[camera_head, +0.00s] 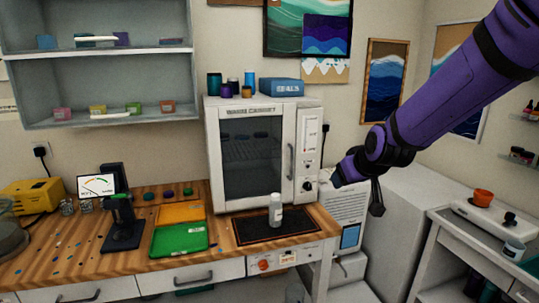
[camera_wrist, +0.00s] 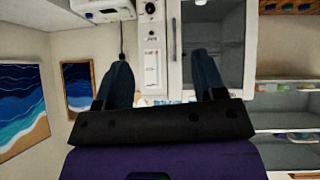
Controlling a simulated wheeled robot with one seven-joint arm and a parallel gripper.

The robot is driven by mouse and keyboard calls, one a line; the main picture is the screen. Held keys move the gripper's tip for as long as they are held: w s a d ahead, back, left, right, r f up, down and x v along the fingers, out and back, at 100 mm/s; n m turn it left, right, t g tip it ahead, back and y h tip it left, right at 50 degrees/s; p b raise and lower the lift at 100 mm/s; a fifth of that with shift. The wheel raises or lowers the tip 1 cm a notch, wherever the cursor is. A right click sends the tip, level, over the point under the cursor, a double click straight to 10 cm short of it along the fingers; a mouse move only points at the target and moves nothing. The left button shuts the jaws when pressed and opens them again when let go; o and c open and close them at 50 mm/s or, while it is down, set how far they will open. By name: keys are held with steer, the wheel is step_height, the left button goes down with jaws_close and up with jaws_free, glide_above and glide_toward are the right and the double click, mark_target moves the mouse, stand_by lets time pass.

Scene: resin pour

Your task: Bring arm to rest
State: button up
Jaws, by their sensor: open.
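My purple arm reaches in from the top right in the head view. My gripper (camera_head: 356,194) hangs in the air to the right of the warm cabinet (camera_head: 213,150), fingers pointing left and down. It is open, with nothing seen between the fingers. In the wrist view my gripper (camera_wrist: 163,76) shows two dark fingers spread wide, with the cabinet's control panel (camera_wrist: 152,50) and glass door (camera_wrist: 213,40) beyond them. No finger is seen touching anything.
A white bottle (camera_head: 275,210) stands on a dark mat (camera_head: 250,236) before the cabinet. A green tray (camera_head: 180,240) and orange tray (camera_head: 180,213) lie on the wooden bench.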

steer(key=s+d+r+m+g, duration=0.1)
steer(key=s+d+r, duration=0.2)
steer(key=s, duration=0.7)
steer(key=s+d+r+m+g+h, duration=0.1)
steer(key=s+d+r, duration=0.2)
steer(key=s, duration=0.7)
steer(key=s+d+r+m+g, duration=0.1)
steer(key=s+d+r, duration=0.2)
steer(key=s, duration=0.8)
steer(key=shift+d+m+g+h, duration=0.4)
steer(key=shift+d, duration=0.35)
